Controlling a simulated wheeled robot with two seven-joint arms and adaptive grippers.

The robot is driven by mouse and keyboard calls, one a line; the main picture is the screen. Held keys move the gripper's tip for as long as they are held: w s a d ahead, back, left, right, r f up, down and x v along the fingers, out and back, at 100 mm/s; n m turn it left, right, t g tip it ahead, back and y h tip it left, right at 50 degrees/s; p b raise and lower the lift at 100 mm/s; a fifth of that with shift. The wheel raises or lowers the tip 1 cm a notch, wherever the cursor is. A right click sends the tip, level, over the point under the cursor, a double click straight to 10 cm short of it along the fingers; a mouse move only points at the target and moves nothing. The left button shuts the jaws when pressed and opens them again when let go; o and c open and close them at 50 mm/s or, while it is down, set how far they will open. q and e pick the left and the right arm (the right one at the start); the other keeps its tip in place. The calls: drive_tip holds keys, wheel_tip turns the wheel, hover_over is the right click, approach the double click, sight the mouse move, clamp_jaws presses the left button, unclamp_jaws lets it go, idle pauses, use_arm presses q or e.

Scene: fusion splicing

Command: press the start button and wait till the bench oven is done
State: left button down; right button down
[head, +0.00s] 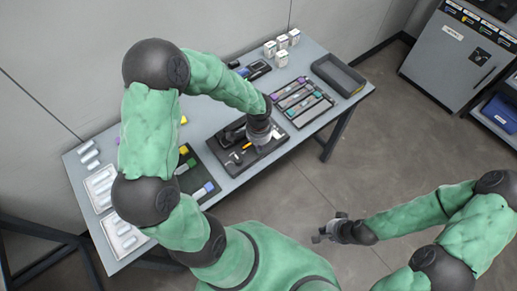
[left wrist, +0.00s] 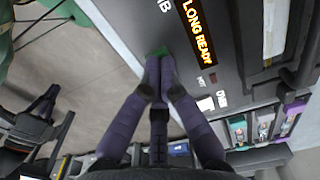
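The bench device (head: 238,160) is a dark unit on the table, partly hidden under my left arm. In the left wrist view its dark panel (left wrist: 196,75) carries an amber display (left wrist: 196,28) reading "LONG READY". A green button (left wrist: 157,51) sits at the panel's edge. My left gripper's purple fingers (left wrist: 160,64) are shut with nothing between them, their tips right at the green button; whether they touch it I cannot tell. In the head view the left gripper (head: 260,146) is over the device. My right gripper (head: 324,234) hangs over the floor, away from the table; its finger state is unclear.
White boxes (head: 282,46) stand at the back. White trays (head: 103,187) lie at the left. A grey cabinet (head: 455,60) stands across the floor.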

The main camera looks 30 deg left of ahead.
use_arm(q)
drive_tip(key=shift+r+p, duration=2.35)
drive_tip(key=shift+r, duration=0.65)
drive_tip(key=shift+f, duration=0.1)
drive_tip(key=s+d+f+n+h, duration=0.2)
drive_tip(key=s+d+f+n, duration=0.1)
drive_tip(key=s+d+f, duration=0.2)
drive_tip(key=s+d+f+n+h, duration=0.2)
drive_tip(key=s+d+f, duration=0.4)
drive_tip(key=d+f, duration=0.3)
wheel_tip(320, 180, down, 4)
drive_tip(key=shift+s+d+r+n+b, duration=0.15)
drive_tip(key=shift+d+n+b, duration=0.25)
drive_tip(key=shift+n, duration=0.5)
drive_tip(key=shift+a, duration=0.1)
idle(2.3)
